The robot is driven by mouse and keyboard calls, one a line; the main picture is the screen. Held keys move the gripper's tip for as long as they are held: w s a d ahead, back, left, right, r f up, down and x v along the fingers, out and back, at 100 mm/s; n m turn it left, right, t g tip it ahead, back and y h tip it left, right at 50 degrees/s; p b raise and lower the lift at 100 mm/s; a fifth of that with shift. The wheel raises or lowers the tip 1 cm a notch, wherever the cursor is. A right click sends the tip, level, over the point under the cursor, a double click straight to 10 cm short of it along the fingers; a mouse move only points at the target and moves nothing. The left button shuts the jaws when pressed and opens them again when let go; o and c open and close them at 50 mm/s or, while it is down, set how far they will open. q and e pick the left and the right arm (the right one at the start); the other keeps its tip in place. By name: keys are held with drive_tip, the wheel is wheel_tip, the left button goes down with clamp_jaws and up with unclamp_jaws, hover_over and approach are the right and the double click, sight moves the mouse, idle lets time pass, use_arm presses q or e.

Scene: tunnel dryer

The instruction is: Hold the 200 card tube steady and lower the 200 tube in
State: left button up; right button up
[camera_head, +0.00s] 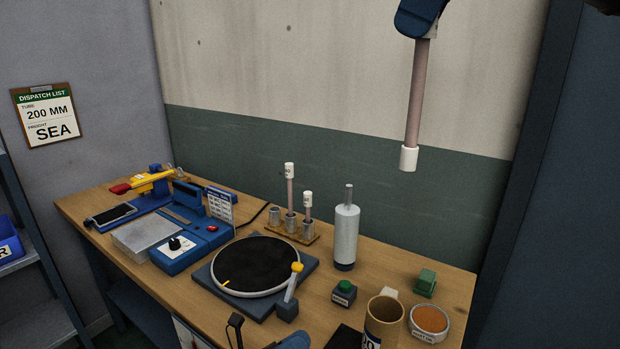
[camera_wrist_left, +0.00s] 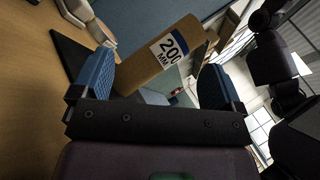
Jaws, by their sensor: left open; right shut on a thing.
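The 200 card tube (camera_head: 384,325) is a brown cylinder standing on the table at the front, open at the top. Its white and blue "200 MM" label shows in the left wrist view (camera_wrist_left: 168,49). My left gripper (camera_wrist_left: 160,64) is open, with its blue fingers on either side of the card tube; contact cannot be told. In the head view only a blue part of it shows at the bottom edge. My right gripper (camera_head: 420,18) is shut on the long pinkish 200 tube (camera_head: 417,95). This hangs nearly upright, white-capped below, high above and right of the card tube.
A round dish (camera_head: 430,320), a green block (camera_head: 425,283) and a green-topped button box (camera_head: 344,293) are near the card tube. A grey cylinder (camera_head: 346,235) and a rack of tubes (camera_head: 290,228) stand behind. A black turntable (camera_head: 262,266) is left. The air below the hanging tube is clear.

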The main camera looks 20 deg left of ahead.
use_arm(q)
drive_tip(key=m+g, duration=0.2)
drive_tip(key=m, duration=0.2)
drive_tip(key=d+f+m+g+h, duration=0.1)
drive_tip(key=m+g, duration=0.2)
drive_tip(key=m, duration=0.1)
drive_tip(key=w+d+m+g, duration=0.1)
drive_tip(key=m+g, duration=0.2)
drive_tip(key=m, duration=0.1)
drive_tip(key=shift+d+f+h, duration=0.15)
drive_tip(key=shift+f+h, duration=0.15)
drive_tip(key=shift+f, duration=0.1)
drive_tip(key=m+g, duration=0.1)
drive_tip(key=m, duration=0.1)
drive_tip(key=f+m+g+y, duration=0.1)
drive_tip(key=m+g, duration=0.1)
drive_tip(key=shift+w+f, duration=0.15)
drive_tip(key=shift+w, duration=0.05)
drive_tip(key=d, duration=0.4)
drive_tip(key=w+d, duration=0.1)
drive_tip(key=d, duration=0.2)
drive_tip(key=w+d, duration=0.1)
drive_tip(key=d, duration=0.3)
drive_tip(key=shift+d, duration=0.3)
